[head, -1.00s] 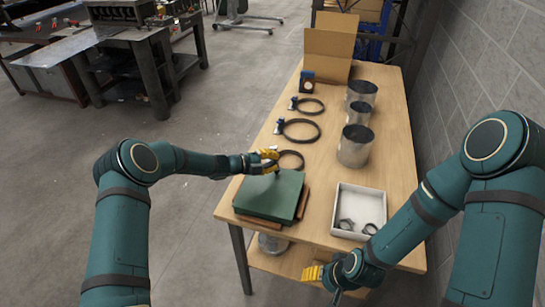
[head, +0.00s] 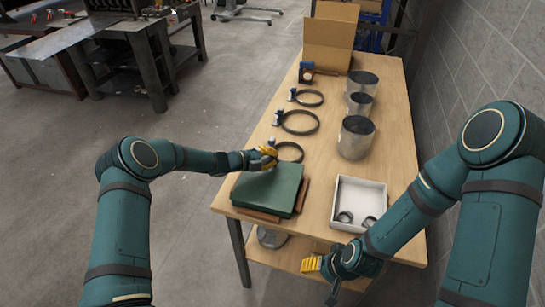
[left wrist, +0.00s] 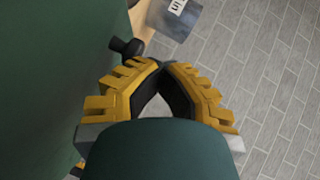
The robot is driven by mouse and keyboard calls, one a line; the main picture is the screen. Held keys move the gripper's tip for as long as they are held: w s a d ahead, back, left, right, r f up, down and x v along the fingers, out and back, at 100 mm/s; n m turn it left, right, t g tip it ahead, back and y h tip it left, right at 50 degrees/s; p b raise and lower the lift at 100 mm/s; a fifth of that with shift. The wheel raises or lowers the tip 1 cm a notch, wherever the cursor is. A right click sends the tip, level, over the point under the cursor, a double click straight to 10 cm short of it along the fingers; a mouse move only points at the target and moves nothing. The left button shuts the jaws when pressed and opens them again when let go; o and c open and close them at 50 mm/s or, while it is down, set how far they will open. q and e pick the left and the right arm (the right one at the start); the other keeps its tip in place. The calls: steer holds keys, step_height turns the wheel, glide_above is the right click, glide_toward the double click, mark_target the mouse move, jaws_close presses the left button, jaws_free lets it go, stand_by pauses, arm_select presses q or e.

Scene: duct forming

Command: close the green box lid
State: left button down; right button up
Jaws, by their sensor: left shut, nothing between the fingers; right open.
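The green box lid (head: 267,189) lies over the brown box (head: 302,194) at the near left of the wooden table. The lid looks nearly flat, and brown edges show at its right and front. It also fills the left side of the left wrist view (left wrist: 50,80). My left gripper (head: 268,158) is shut and empty at the lid's far edge. Its yellow fingers meet at the tips (left wrist: 160,68); I cannot tell whether they touch the lid. My right gripper (head: 312,263) is open and empty, low beside the table's near edge.
A white tray (head: 335,205) with dark rings stands right of the box. Several black ring clamps (head: 298,122) lie along the table's left side. Metal duct cylinders (head: 356,138) stand to their right. An open cardboard box (head: 329,38) is at the far end.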

arm_select(q)
steer(key=shift+s+f, duration=0.15)
steer(key=shift+f, duration=0.25)
step_height(320, 180, up, 5)
steer(key=p, duration=0.4)
steer(key=shift+a+r, duration=0.1)
steer(key=w+a+r, duration=0.1)
steer(key=a+r, duration=0.5)
steer(key=a, duration=0.1)
steer(key=shift+w+a+r+b, duration=0.15)
steer(key=shift+w+a+b, duration=0.05)
steer(key=shift+b, duration=0.2)
